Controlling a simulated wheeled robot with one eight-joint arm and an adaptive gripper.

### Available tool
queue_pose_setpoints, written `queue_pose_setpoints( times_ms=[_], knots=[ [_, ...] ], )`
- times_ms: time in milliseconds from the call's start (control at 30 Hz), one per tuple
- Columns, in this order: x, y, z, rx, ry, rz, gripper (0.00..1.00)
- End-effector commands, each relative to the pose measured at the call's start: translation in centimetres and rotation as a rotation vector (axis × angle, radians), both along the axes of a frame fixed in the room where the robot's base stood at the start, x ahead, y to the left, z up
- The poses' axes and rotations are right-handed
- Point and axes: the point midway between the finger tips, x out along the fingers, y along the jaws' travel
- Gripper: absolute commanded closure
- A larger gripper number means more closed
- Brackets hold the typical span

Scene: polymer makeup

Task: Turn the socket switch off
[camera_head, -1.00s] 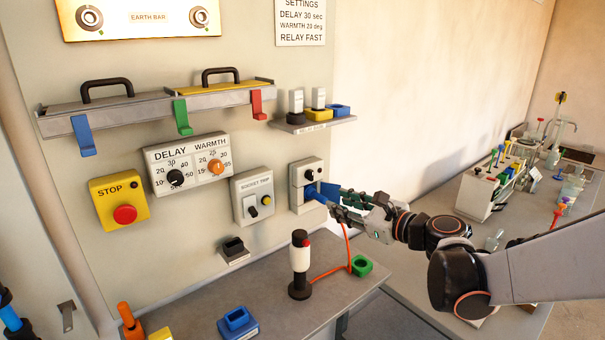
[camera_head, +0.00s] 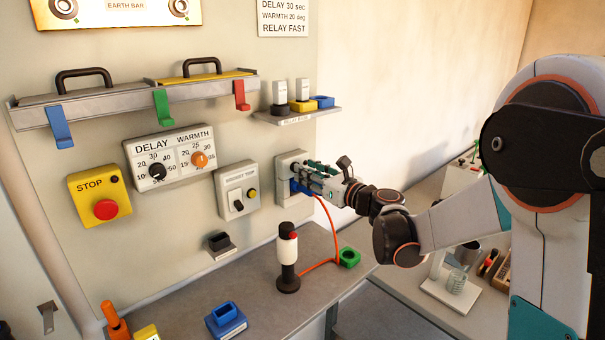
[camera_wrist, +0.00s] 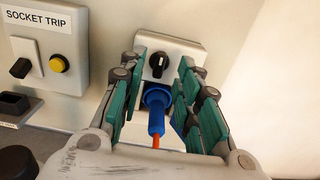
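The socket is a pale wall box (camera_head: 284,165), also in the wrist view (camera_wrist: 185,50). Its black rotary switch (camera_wrist: 158,63) has a white mark that looks roughly upright. A blue plug (camera_wrist: 156,105) with an orange cord sits in the socket below the switch. My gripper (camera_wrist: 162,70) is open, its green-padded fingers either side of the plug and switch; nothing shows clamped between them, and whether they touch the box is unclear. In the head view my gripper (camera_head: 303,178) is at the box and hides the switch.
The SOCKET TRIP panel (camera_wrist: 42,35), with a black toggle and yellow button, is left of the socket. A relay shelf (camera_head: 295,117) is above. The orange cord (camera_head: 333,235) runs down to the bench, near a black-and-white handle (camera_head: 288,258) and green holder (camera_head: 349,257).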

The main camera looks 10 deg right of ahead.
Motion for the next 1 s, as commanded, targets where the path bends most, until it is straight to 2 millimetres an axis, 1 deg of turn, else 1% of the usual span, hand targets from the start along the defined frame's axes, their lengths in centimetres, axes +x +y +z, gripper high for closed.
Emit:
queue_pose_setpoints(
  times_ms=[33, 100, 200, 333, 567, 600, 633, 667, 700, 733, 1000],
  knots=[
    [0.7, 0.4, -0.1, 0.0, 0.0, 0.001, 0.69],
    [1.3, 0.9, -0.1, 0.0, 0.0, 0.0, 0.69],
    [2.0, 1.3, 0.0, -0.001, -0.001, 0.001, 0.69],
    [2.4, 1.6, 0.0, -0.001, -0.001, -0.001, 0.69],
    [2.4, 1.6, 0.0, -0.001, -0.001, -0.001, 0.69],
    [2.4, 1.6, 0.0, -0.001, -0.001, -0.001, 0.74],
    [2.4, 1.6, 0.0, -0.001, -0.001, -0.001, 0.8],
    [2.4, 1.6, 0.0, -0.001, -0.001, -0.001, 0.87],
    [2.4, 1.6, 0.0, -0.001, -0.001, -0.001, 0.96],
    [2.4, 1.6, 0.0, -0.001, -0.001, -0.001, 1.0],
    [2.4, 1.6, 0.0, -0.004, -0.003, -0.001, 1.0]
  ],
)
